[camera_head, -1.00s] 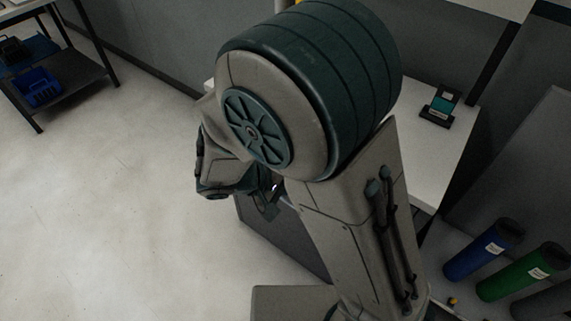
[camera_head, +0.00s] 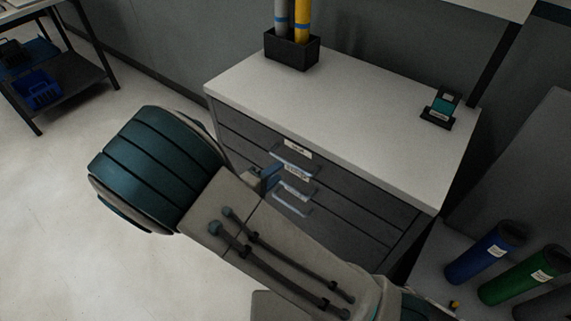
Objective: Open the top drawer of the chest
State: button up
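The chest (camera_head: 350,125) has a white top and a dark grey front with several stacked drawers. Its top drawer (camera_head: 245,131) looks shut, its front in line with the others. The top drawer has a pale label and a bar handle (camera_head: 292,157). More labels and bar handles sit below it. My arm crosses in front of the chest, hiding its lower left front. A small blue-grey part of my gripper (camera_head: 266,178) shows past the arm, close to the handles at their left. Its fingertips are mostly hidden, so I cannot tell whether it is open or touching a handle.
A black box (camera_head: 292,52) with grey and yellow rolls and a small dark stand (camera_head: 440,108) are on the chest top. Blue (camera_head: 484,253) and green (camera_head: 525,273) rolls are at the lower right. Open floor (camera_head: 60,230) lies left.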

aim_at(288, 164)
jog(key=x, duration=0.5)
jog(key=shift+w+d, duration=0.15)
grip_shut()
